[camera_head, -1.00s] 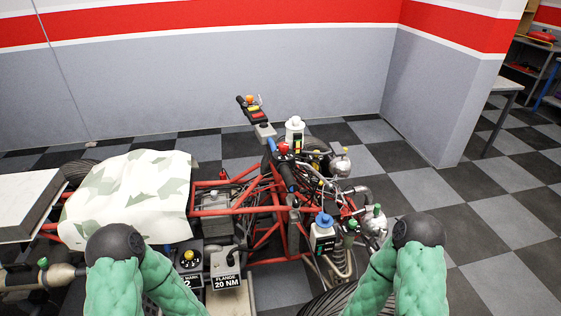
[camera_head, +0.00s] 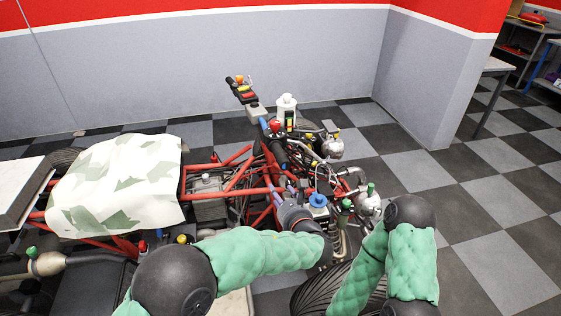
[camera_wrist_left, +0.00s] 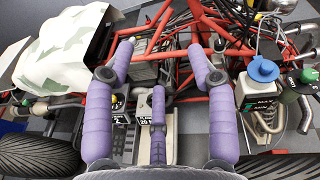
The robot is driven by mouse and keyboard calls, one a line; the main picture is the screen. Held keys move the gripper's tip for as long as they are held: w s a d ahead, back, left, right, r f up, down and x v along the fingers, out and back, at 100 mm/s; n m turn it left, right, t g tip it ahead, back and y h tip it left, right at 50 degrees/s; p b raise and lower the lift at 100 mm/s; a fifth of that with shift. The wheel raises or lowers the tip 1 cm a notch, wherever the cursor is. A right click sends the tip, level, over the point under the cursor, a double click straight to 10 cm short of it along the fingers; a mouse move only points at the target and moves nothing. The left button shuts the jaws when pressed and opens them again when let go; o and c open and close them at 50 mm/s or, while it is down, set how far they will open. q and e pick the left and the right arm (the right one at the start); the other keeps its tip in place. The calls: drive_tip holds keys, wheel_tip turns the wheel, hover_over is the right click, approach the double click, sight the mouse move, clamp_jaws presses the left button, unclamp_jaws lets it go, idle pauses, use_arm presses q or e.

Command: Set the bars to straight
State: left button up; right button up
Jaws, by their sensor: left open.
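The quad's handlebar (camera_head: 274,147) runs diagonally in the head view, from a black grip with red and yellow switches (camera_head: 243,91) at the far upper left down toward the middle of the red frame. It looks turned at an angle, but its near end is cluttered and partly hidden. My left gripper (camera_head: 287,193) reaches in over the frame near that end. Its purple fingers are spread and empty in the left wrist view (camera_wrist_left: 162,58); no contact with the bar is visible. My right arm shows at the lower right; its gripper is out of view.
A white bottle (camera_head: 287,108) stands beyond the bar. A blue-capped bottle (camera_head: 318,201) is close to my left wrist. A camouflage cover (camera_head: 115,185) lies over the quad's left part. A tyre (camera_wrist_left: 38,158) shows at the wrist view's lower left. Checkered floor is open at right.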

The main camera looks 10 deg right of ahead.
sight(280, 156)
use_arm(q)
drive_tip(key=d+r, duration=0.1)
drive_tip(key=r, duration=0.1)
drive_tip(key=d+r+t, duration=0.1)
drive_tip(key=r, duration=0.1)
drive_tip(key=d+r+m+t, duration=0.1)
drive_tip(key=r, duration=0.1)
drive_tip(key=shift+s+r, duration=0.15)
drive_tip(key=shift+r, duration=0.15)
drive_tip(key=b+x, duration=0.3)
drive_tip(key=x, duration=0.7)
drive_tip(key=shift+w+r, duration=0.1)
drive_tip(key=shift+w, duration=0.2)
clamp_jaws()
